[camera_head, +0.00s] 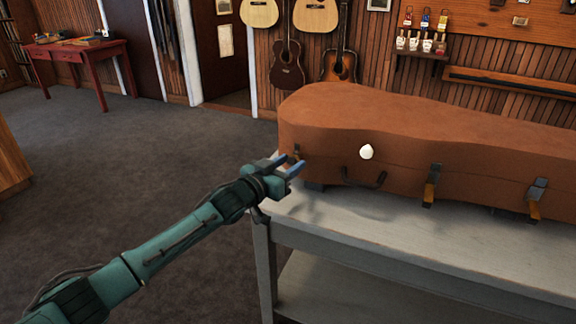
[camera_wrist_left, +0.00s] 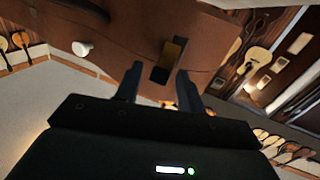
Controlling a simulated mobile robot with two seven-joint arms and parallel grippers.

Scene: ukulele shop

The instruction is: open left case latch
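A brown guitar case (camera_head: 400,125) lies closed on a grey table (camera_head: 420,235). Its left latch (camera_head: 296,152) is at the left end of the front side, partly hidden by my gripper. My left gripper (camera_head: 288,163) is open, with its blue fingers pointing at that latch. In the left wrist view, the dark and brass latch (camera_wrist_left: 170,58) shows on the case (camera_wrist_left: 125,40), just past and between the two spread fingertips (camera_wrist_left: 157,84). Nothing shows gripped; I cannot tell whether a finger touches the latch. My right gripper is not in view.
Two more latches, a middle one (camera_head: 432,186) and a right one (camera_head: 537,198), and a dark handle (camera_head: 362,178) are along the case front. A white rounded object (camera_head: 366,152) shows against the front. Open carpet lies left; a red table (camera_head: 80,50) stands far back.

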